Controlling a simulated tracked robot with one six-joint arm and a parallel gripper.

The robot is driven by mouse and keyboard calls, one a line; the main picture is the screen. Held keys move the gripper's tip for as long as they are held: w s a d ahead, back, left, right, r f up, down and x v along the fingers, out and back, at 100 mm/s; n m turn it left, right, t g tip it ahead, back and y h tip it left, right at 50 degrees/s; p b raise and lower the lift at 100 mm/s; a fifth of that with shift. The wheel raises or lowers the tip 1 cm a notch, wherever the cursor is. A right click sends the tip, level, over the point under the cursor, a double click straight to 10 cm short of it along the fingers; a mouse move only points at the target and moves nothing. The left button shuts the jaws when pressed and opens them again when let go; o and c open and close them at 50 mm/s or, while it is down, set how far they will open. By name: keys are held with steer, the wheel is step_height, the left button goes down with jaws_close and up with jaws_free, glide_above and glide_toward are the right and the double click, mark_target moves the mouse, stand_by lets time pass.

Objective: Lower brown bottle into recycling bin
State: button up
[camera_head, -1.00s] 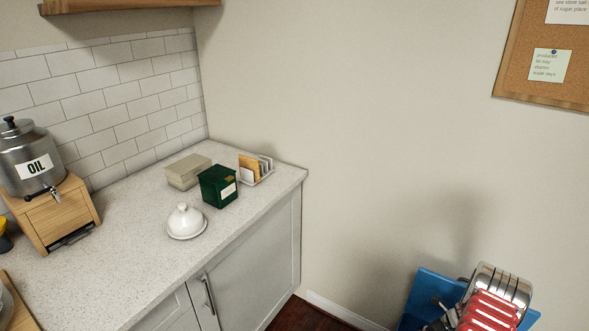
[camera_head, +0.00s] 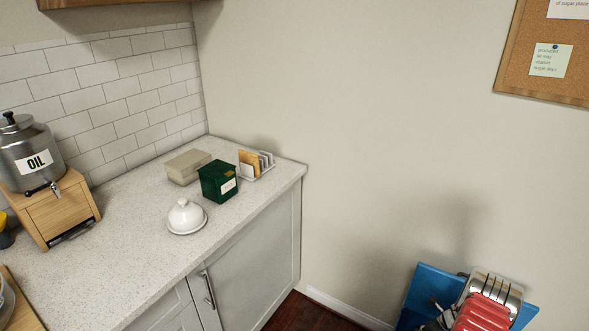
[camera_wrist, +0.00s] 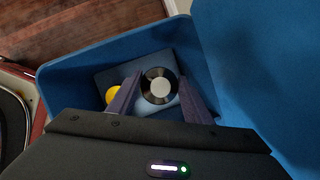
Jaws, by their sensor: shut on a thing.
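The blue recycling bin (camera_wrist: 70,82) fills the middle of the wrist view, with its walls around my gripper. Its edge also shows at the lower right of the head view (camera_head: 424,290), partly hidden by my arm. My gripper (camera_wrist: 157,92) points down into the bin, with its two dark fingers shut on the bottle (camera_wrist: 159,86). I see the bottle end-on, as a dark ring around a pale round centre. Its lower part is hidden, so I cannot tell whether it touches the bin floor. In the head view, my gripper and the bottle are not visible.
A yellow item (camera_wrist: 112,94) lies in the bin, left of the bottle. A tall blue panel (camera_wrist: 245,70) rises at the right. Wooden floor (camera_wrist: 80,30) shows beyond the bin. The counter (camera_head: 130,270) stands at the left in the head view, well clear of the bin.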

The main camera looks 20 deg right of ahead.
step_height(320, 180, down, 11)
stand_by(2.7)
steer(key=shift+f, duration=2.15)
stand_by(2.7)
